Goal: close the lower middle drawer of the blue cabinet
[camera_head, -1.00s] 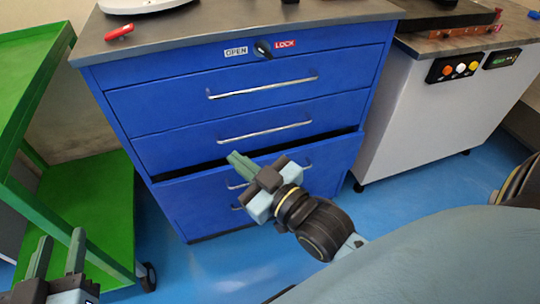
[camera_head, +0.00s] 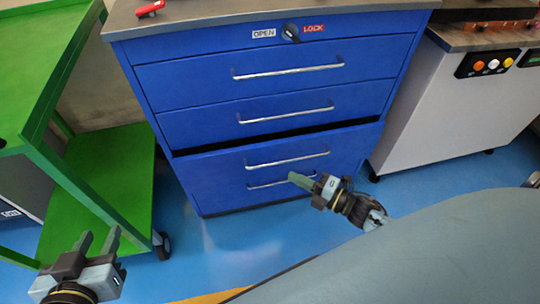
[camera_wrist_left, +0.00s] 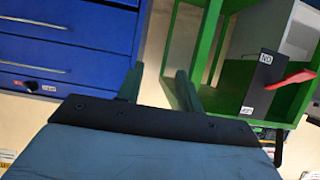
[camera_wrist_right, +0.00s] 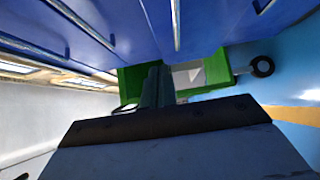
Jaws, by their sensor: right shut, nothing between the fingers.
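The blue cabinet (camera_head: 215,55) stands in the middle of the head view. Its lower middle drawer (camera_head: 215,170) sticks out, with a dark gap above its front edge. Its bar handle (camera_head: 288,160) is in plain view. My right gripper (camera_head: 292,177) is shut and empty, in front of the drawer fronts near the lowest handle (camera_head: 258,185). I cannot tell whether it touches the front. Blue fronts and bars fill the upper right wrist view, above the shut fingers (camera_wrist_right: 153,85). My left gripper (camera_head: 98,240) is open and empty at the lower left, away from the cabinet.
A green cart (camera_head: 105,190) stands left of the cabinet, close to my left gripper. A white machine (camera_head: 450,110) with buttons stands to the right. A red object (camera_head: 150,9) lies on the cabinet top. Blue floor (camera_head: 225,245) is free in front.

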